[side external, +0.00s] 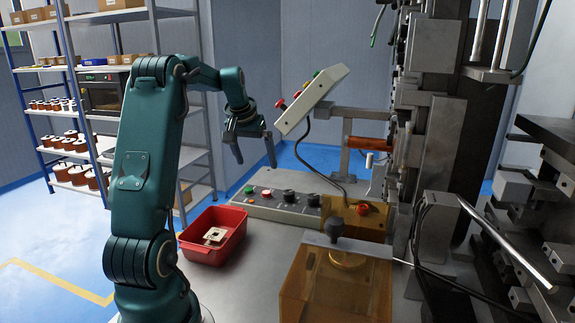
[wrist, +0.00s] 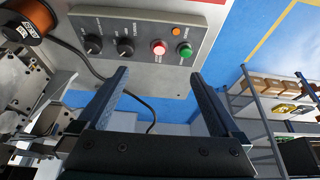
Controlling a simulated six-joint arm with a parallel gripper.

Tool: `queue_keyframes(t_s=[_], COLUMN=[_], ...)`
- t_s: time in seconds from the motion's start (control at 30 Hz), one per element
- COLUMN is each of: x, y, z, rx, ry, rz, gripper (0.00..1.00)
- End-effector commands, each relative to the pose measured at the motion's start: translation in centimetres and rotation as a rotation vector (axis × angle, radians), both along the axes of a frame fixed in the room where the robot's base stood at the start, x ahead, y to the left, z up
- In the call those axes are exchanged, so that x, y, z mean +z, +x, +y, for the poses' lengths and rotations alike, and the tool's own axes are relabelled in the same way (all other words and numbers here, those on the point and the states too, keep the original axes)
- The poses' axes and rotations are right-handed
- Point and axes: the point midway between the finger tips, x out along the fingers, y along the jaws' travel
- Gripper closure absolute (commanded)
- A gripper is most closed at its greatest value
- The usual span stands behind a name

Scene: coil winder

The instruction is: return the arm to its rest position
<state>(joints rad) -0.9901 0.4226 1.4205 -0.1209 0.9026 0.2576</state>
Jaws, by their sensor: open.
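My teal arm stands at the left of the side external view, with its base on the grey bench. My gripper (side external: 255,148) hangs from the folded wrist above the red bin and the grey control box, clear of both. Its two dark fingers are spread apart with nothing between them. In the wrist view my gripper (wrist: 158,92) also shows both fingers wide apart and empty, with the floor and the control panel seen beyond them.
A red bin (side external: 190,248) with a pale part (side external: 214,236) inside stands on the bench. A control box (side external: 270,203), a tilted button panel (side external: 318,92), an amber box (side external: 335,290) and the winder (side external: 430,130) lie to the right. Shelves (side external: 95,75) stand behind.

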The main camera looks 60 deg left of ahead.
Motion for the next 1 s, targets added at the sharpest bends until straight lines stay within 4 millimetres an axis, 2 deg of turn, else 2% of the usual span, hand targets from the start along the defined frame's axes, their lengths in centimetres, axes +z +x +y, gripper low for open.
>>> queue_keyframes(t_s=[0.03, 0.2, 0.4, 0.8, 1.0], x=[1.2, 3.9, 5.7, 5.9, 5.2], y=[-0.3, -1.2, -1.8, -1.9, -1.7], z=[-0.2, -1.1, -1.6, -1.8, -1.6], rx=[0.001, 0.001, 0.001, 0.001, 0.000], ry=[0.006, 0.005, 0.002, -0.001, -0.002], rz=[-0.004, -0.002, -0.002, 0.000, 0.001], gripper=[0.00, 0.00, 0.00, 0.00, 0.00])
